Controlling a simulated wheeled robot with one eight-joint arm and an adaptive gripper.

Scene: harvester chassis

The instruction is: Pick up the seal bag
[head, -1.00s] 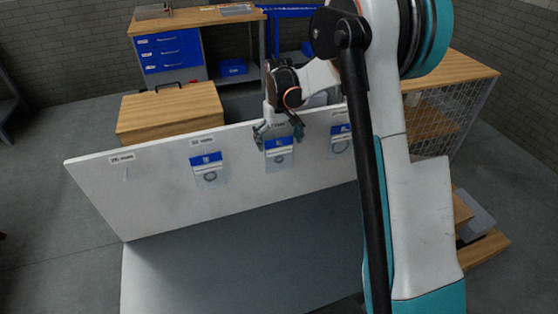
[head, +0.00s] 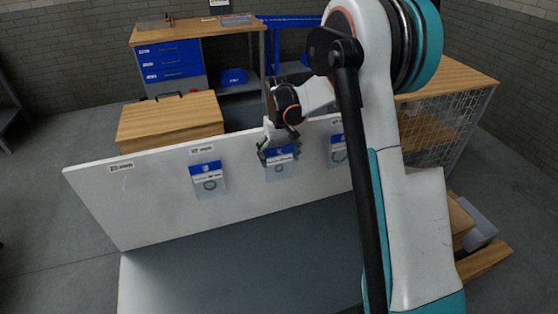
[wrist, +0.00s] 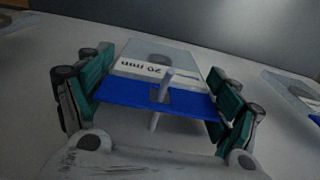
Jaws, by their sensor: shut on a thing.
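The seal bag (head: 281,171) is a clear pouch with a blue and white header, the middle of three on the white upright panel. In the wrist view the bag (wrist: 165,52) reads "20 mm". A pale peg (wrist: 166,82) stands at the slot in its blue header. The bag is still by the peg and panel.
Another bag (head: 209,184) hangs to the left and one (head: 338,150) to the right, partly behind my arm. The white panel (head: 140,200) rises behind a grey surface (head: 240,260). A wooden box (head: 170,118) stands behind the panel.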

